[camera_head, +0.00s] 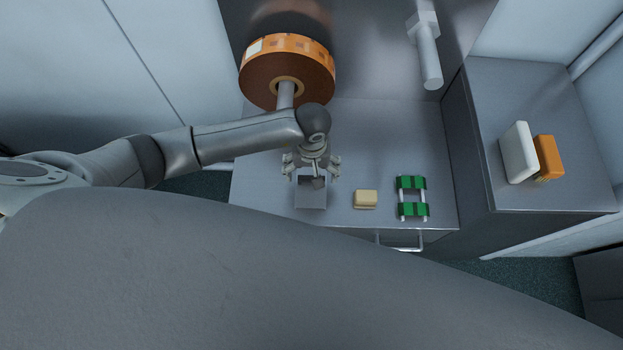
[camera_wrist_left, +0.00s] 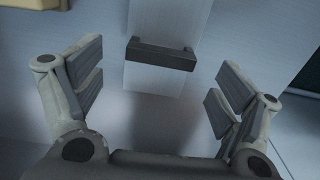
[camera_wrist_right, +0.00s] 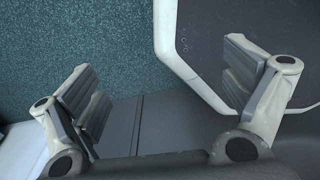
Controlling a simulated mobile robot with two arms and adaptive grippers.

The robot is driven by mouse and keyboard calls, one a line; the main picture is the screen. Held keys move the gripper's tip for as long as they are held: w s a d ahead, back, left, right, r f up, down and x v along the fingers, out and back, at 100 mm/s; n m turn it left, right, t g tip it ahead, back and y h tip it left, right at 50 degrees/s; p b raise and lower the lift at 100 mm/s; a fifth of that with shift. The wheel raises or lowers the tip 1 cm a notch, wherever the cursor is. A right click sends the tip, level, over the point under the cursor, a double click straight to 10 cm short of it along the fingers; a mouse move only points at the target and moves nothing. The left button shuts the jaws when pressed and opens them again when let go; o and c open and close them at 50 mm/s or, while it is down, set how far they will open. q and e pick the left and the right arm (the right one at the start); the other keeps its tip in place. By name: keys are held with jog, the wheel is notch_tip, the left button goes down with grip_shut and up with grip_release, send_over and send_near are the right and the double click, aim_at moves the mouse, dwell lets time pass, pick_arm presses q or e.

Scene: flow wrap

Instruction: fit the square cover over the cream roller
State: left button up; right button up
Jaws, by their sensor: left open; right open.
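The square cover (camera_head: 311,198) is a grey, box-like piece on the work surface, directly below my left gripper (camera_head: 312,172). In the left wrist view the cover (camera_wrist_left: 165,90) shows as a pale panel with a dark bar across it, between the spread fingers (camera_wrist_left: 155,95). The fingers are open, and I cannot tell whether they touch it. The cream roller (camera_head: 365,199) looks like a small rounded cream block to the right of the cover. Part of a cream thing (camera_wrist_left: 30,4) shows at that view's top left. My right gripper (camera_wrist_right: 165,90) is open and empty.
A green piece with white rods (camera_head: 412,198) lies right of the cream block. A large orange-brown reel (camera_head: 285,70) and a pale spindle (camera_head: 428,60) are behind. A white block (camera_head: 518,152) and an orange brush (camera_head: 548,157) stand on the right cabinet. A drawer handle (camera_head: 400,245) projects in front.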

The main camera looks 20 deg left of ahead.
pick_arm(q)
jog(key=f, duration=0.3)
jog(key=shift+s+f, duration=0.2)
jog(key=shift+f, duration=0.4)
jog(key=c, duration=1.1)
jog(key=shift+w, duration=0.1)
jog(key=shift+c, duration=0.8)
pick_arm(e)
jog(key=shift+w+r, duration=0.45)
jog(key=shift+w, duration=0.35)
pick_arm(q)
jog(key=shift+r, duration=0.15)
pick_arm(e)
jog(key=shift+w, duration=0.1)
